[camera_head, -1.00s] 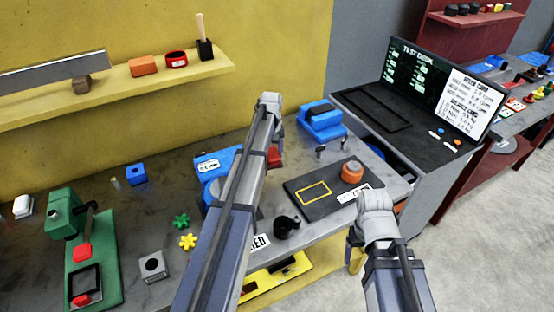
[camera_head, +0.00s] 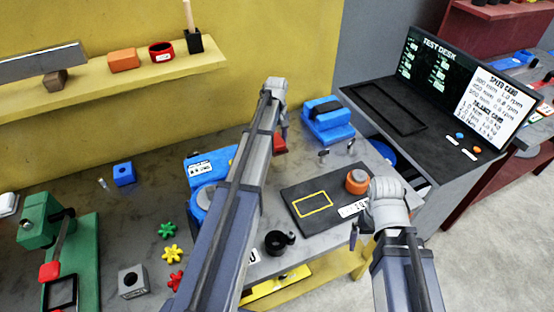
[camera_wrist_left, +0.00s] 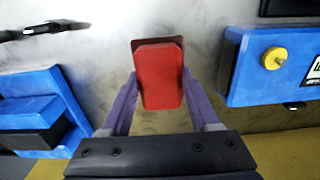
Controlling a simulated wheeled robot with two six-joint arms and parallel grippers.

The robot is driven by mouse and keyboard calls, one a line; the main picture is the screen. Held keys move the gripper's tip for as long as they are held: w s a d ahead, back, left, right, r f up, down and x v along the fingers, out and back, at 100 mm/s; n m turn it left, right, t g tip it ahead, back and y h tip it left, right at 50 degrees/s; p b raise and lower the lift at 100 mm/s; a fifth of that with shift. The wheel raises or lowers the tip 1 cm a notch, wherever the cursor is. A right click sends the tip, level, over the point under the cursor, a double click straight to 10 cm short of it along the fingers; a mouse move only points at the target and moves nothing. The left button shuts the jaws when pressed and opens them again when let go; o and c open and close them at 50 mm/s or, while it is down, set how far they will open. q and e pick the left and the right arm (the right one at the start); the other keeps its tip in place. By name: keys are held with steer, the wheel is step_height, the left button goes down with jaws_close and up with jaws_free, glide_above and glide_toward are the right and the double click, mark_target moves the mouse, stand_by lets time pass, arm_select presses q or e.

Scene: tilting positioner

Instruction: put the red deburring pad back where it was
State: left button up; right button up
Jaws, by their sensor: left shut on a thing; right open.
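The red deburring pad (camera_wrist_left: 162,80) is a red block between the two purple fingers of my left gripper (camera_wrist_left: 160,90) in the left wrist view. The gripper is shut on it, over the grey bench top. A darker red part shows at its far end. In the head view the red pad (camera_head: 280,144) shows partly behind my left arm, to the right of the blue machine (camera_head: 209,170). My right gripper (camera_head: 355,236) is open near the bench's right front edge, mostly hidden by its own wrist.
A dark mat (camera_head: 298,196) with a yellow outline bears an orange-topped puck (camera_head: 357,181). A blue vise-like block (camera_head: 327,121) stands behind. A black ring (camera_head: 278,242) and several star knobs (camera_head: 171,254) lie in front. The shelf (camera_head: 130,84) holds a red ring (camera_head: 161,52).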

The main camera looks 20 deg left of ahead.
arm_select(q)
step_height(320, 180, down, 5)
steer(key=b, duration=0.3)
steer(key=shift+r+b, duration=0.2)
steer(key=shift+b, duration=0.1)
steer(key=shift+f, duration=0.1)
step_height(320, 180, down, 4)
steer(key=b, duration=0.3)
steer(key=shift+r+b, duration=0.25)
steer(key=shift+b, duration=0.05)
steer(key=shift+f, duration=0.15)
steer(key=o, duration=1.3)
steer(key=shift+r, duration=0.2)
